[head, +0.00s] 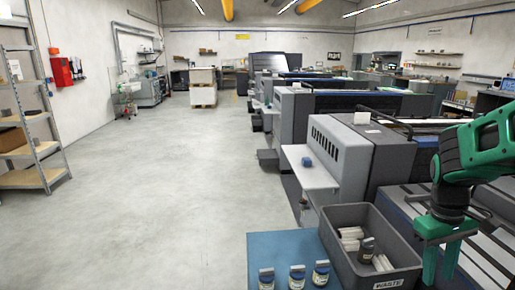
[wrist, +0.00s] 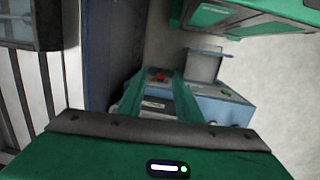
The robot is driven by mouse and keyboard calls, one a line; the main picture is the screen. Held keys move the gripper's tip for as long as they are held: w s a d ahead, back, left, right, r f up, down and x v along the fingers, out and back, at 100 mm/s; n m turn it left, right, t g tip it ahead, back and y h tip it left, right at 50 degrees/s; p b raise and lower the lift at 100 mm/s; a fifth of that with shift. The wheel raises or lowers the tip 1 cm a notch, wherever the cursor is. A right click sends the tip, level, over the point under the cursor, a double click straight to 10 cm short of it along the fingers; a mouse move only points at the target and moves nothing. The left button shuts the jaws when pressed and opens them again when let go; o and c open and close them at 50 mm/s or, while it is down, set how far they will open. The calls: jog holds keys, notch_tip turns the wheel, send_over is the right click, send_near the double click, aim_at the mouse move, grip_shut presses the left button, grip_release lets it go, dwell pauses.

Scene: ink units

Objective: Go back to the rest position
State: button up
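My gripper (head: 440,270) is green and hangs at the lower right in the head view, just right of the grey bin and above the machine's edge. In the wrist view its two green fingers (wrist: 158,97) stand apart with nothing held between them. My green arm reaches in from the right edge of the head view. The wrist view shows a blue-grey panel with a red button (wrist: 158,75) beyond the fingers.
A grey bin (head: 350,268) labelled as waste holds white pieces and a dark jar (head: 366,250). Three jars (head: 297,277) stand on a blue surface (head: 270,246). Printing machines (head: 345,155) line the right. A shelf rack (head: 35,180) stands left; the middle floor is clear.

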jog(key=s+a+r+m+t+y, duration=0.1)
jog(key=s+a+r+m, duration=0.2)
jog(key=s, duration=0.9)
jog(key=a+m, duration=0.1)
jog(key=m, duration=0.2)
jog(key=shift+r+m+y, duration=0.15)
jog(key=shift+m+y, duration=0.15)
jog(key=shift+m, duration=0.1)
jog(key=shift+w+f, duration=0.25)
jog(key=shift+w, duration=0.25)
